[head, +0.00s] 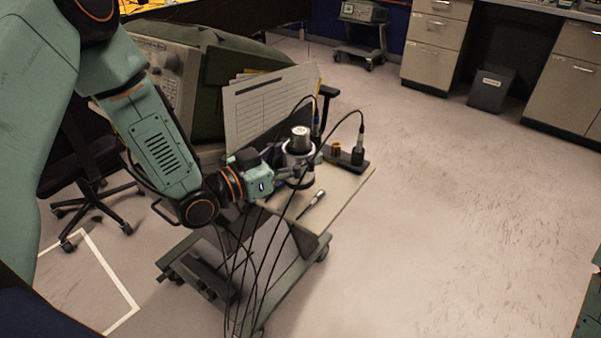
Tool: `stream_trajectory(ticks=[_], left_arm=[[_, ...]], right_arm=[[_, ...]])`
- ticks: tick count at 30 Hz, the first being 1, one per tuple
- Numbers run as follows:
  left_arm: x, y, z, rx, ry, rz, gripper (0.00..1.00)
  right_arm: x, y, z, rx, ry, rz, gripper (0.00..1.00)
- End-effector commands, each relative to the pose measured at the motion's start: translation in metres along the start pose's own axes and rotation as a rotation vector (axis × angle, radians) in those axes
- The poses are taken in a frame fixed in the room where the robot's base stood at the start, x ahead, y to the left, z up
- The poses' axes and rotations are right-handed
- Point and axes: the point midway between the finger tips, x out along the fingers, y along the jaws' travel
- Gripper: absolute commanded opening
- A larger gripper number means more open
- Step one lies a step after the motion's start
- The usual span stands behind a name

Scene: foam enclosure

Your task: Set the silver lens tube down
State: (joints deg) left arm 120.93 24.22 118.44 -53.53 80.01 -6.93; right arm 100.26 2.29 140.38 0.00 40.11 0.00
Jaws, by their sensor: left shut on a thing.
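The silver lens tube (300,139) stands upright over the top of a small wheeled cart (350,187). My left arm comes in from the left, and my left gripper (286,173) is shut on the tube around its lower part. The gripper and the cables hide part of the tube's base, so I cannot tell whether it touches the cart top. My right gripper is not in view.
A screwdriver-like tool (311,204) lies at the cart's front. Papers (270,105) stand behind. Black cables hang across the cart's front. Open floor (450,200) lies to the right.

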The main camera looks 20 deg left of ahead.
Motion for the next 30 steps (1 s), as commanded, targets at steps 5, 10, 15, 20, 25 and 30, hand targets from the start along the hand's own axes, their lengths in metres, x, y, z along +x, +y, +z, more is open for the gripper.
stream_trajectory(ticks=[5, 10, 15, 20, 25, 30], left_arm=[[0.001, -0.001, 0.018, 0.001, 0.0, -0.001, 0.16], [0.002, -0.001, 0.038, 0.001, 0.001, 0.0, 0.16], [0.002, -0.001, 0.037, 0.001, 0.002, -0.001, 0.16], [0.001, -0.001, 0.039, 0.001, 0.002, -0.001, 0.16], [0.001, -0.001, 0.041, 0.0, 0.0, -0.001, 0.65], [0.001, -0.001, 0.041, 0.001, 0.0, -0.001, 0.79]], right_arm=[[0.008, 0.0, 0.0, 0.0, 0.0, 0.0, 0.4], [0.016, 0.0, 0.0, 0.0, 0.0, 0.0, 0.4], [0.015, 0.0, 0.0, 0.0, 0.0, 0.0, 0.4], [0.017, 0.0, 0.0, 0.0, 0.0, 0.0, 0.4], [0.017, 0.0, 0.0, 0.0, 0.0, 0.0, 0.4], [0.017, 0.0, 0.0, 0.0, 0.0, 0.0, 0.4]])
